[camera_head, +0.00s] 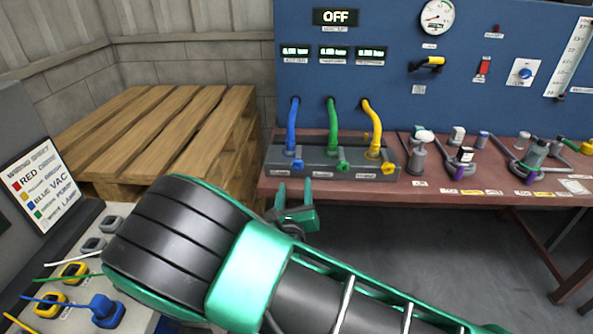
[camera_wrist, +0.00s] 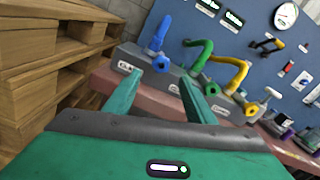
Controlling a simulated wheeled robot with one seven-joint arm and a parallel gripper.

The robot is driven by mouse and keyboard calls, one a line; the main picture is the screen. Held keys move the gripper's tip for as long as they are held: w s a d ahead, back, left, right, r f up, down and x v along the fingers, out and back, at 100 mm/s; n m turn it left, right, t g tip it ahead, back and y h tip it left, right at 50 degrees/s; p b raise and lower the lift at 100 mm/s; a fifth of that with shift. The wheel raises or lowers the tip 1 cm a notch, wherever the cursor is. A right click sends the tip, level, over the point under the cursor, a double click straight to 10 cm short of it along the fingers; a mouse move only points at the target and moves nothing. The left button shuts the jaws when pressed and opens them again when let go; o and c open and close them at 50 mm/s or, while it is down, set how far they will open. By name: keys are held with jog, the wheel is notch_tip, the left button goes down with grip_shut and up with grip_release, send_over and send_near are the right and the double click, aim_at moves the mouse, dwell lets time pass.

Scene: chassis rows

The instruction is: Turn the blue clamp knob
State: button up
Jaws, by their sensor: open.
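The blue clamp knob (camera_head: 298,165) is on the front of a grey clamp block (camera_head: 325,184), below the blue hose (camera_head: 292,128). It also shows in the wrist view (camera_wrist: 160,63), beyond and roughly between the fingertips. My gripper (camera_head: 295,187) is open and empty, in front of the block's left end. In the wrist view its green fingers (camera_wrist: 159,82) point toward the block, with a gap between them and the knob. I cannot tell the exact distance.
A green knob (camera_head: 342,166) and a yellow knob (camera_head: 388,168) sit to the right on the same block. The block stands on a red bench (camera_head: 440,190) with several fittings. Wooden pallets (camera_head: 150,125) are stacked at the left. A blue panel (camera_head: 480,110) rises behind.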

aim_at(297, 167)
jog(key=w, duration=0.9)
jog(key=shift+w+d, duration=0.25)
jog(key=shift+w, duration=0.05)
jog(key=shift+c, duration=0.6)
jog(key=c, duration=0.9)
